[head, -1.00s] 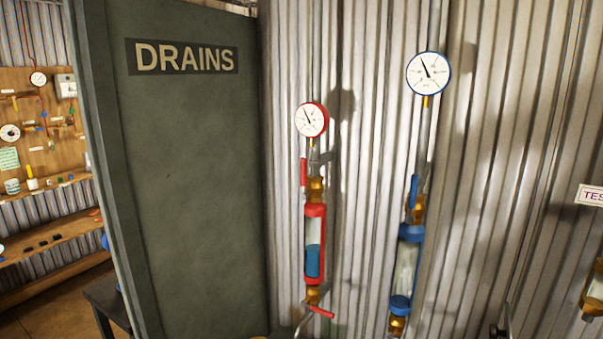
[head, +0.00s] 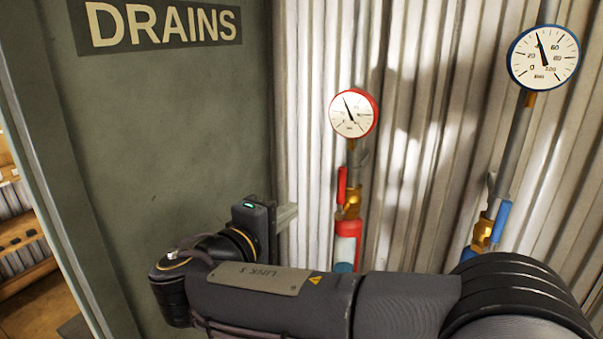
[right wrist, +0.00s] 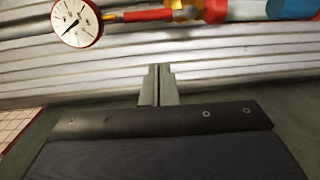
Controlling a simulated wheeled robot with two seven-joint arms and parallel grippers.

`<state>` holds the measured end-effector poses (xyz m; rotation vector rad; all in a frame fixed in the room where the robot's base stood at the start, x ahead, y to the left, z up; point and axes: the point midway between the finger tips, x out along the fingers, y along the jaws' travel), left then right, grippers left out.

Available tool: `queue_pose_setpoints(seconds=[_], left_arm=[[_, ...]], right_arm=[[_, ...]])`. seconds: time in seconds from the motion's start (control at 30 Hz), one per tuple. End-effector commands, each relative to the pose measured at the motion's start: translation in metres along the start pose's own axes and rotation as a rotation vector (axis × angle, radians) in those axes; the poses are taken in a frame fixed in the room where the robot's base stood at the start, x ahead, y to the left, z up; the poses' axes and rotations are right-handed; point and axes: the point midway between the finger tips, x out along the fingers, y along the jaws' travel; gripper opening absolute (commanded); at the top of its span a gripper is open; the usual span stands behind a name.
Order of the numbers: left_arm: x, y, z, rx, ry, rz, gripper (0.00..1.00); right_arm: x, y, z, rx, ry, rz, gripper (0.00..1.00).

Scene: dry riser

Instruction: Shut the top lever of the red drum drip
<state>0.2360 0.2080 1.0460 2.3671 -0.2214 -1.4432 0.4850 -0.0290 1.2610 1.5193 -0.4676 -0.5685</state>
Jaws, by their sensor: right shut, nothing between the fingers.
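The red drum drip (head: 347,229) hangs on the ribbed metal wall, under a red-rimmed gauge (head: 354,114). Its top lever (head: 342,185) is red and lies upright along the pipe beside a brass valve (head: 352,202). My right arm hides the drum's lower part and bottom lever. My right gripper (head: 288,215) is shut and empty, left of the drum and apart from the lever. In the right wrist view the shut fingertips (right wrist: 161,72) are below the pipe line, where the red lever (right wrist: 150,15) runs along the pipe. My left gripper is not in view.
A blue-rimmed gauge (head: 543,57) and blue lever (head: 501,222) belong to a second drip at the right. A dark green panel marked DRAINS (head: 160,130) stands close at the left of my gripper. Bare ribbed wall lies between the two drips.

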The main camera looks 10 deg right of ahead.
Motion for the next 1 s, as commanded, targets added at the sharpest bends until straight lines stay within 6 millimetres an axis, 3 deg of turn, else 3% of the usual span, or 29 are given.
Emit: queue_pose_setpoints(seconds=[0.1,0.23,0.67,0.8,1.0], left_arm=[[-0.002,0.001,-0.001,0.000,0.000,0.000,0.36],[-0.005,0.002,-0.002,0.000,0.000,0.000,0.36],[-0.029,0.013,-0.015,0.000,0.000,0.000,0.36],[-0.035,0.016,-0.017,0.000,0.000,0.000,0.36],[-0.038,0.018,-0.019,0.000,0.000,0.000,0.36]], right_arm=[[-0.012,0.009,-0.014,0.006,0.018,0.061,0.00],[-0.001,0.012,-0.014,0.007,0.017,0.067,0.00],[0.087,0.018,-0.015,0.005,0.015,0.063,0.00],[0.092,0.018,0.006,0.005,0.018,0.063,0.00],[0.096,0.016,0.021,0.005,0.020,0.063,0.00]])
